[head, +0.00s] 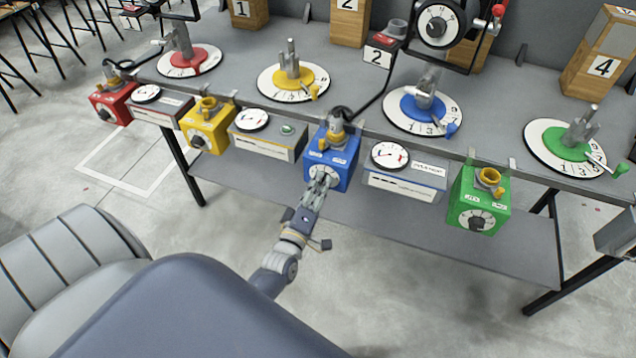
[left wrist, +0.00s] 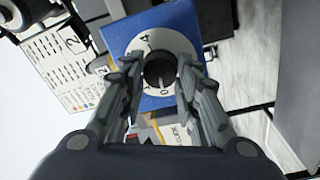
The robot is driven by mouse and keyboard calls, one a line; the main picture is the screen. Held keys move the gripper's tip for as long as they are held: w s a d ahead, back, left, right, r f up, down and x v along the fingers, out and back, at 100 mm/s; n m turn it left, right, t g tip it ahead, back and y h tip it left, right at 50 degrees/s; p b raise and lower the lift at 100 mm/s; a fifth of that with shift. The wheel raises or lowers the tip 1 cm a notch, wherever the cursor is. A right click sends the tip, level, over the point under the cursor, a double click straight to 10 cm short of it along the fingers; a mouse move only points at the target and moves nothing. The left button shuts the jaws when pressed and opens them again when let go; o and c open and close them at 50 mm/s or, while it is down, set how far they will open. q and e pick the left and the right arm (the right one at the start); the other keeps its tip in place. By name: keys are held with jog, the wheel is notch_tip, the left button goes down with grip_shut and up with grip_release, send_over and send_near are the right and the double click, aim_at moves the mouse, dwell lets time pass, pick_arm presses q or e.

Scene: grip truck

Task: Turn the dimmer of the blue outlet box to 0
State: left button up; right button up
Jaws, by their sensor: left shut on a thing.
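The blue outlet box (head: 345,172) hangs at the front edge of the table. In the left wrist view the blue box (left wrist: 183,22) fills the upper middle, with a white numbered dial (left wrist: 138,47) and a black dimmer knob (left wrist: 160,68) at its centre. A 4 shows at the dial's upper left and a 0 near its bottom; the exact setting is too small to read. My left gripper (head: 322,178) is at the box's front face. Its fingers (left wrist: 160,80) lie on both sides of the knob, shut on it.
A plug with a black cable (head: 338,130) sits on top of the blue box. Red (head: 122,112), yellow (head: 218,137) and green (head: 492,205) outlet boxes line the same edge. A meter box (head: 405,185) stands close to the right.

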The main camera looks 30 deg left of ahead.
pick_arm(q)
jog(key=o, duration=1.1)
jog(key=shift+w+r, duration=0.15)
jog(key=shift+c, duration=0.2)
jog(key=v, duration=1.2)
jog(key=s+d+f+m+g+h, duration=0.2)
jog(key=s+d+f+m+g, duration=0.1)
jog(key=f, duration=0.6)
jog(key=s+d+f+m+g+h, duration=0.1)
jog(key=s+d+f+m+g, duration=0.2)
jog(key=f, duration=0.7)
jog(key=s+d+f+m+g+h, duration=0.2)
jog(key=s+f+m+g, duration=0.15)
jog(key=f, duration=0.55)
jog(key=s+a+f+m+g, duration=0.1)
jog(key=s+f+m+g, duration=0.3)
jog(key=s, duration=0.7)
jog(key=s+f+m+g, duration=0.3)
jog(key=s+f+m, duration=0.2)
jog(key=s+f, duration=0.4)
jog(key=s, duration=0.3)
jog(key=shift+a+f+g+y, duration=0.2)
jog(key=shift+a+g+y, duration=0.15)
jog(key=shift+a+y, duration=0.05)
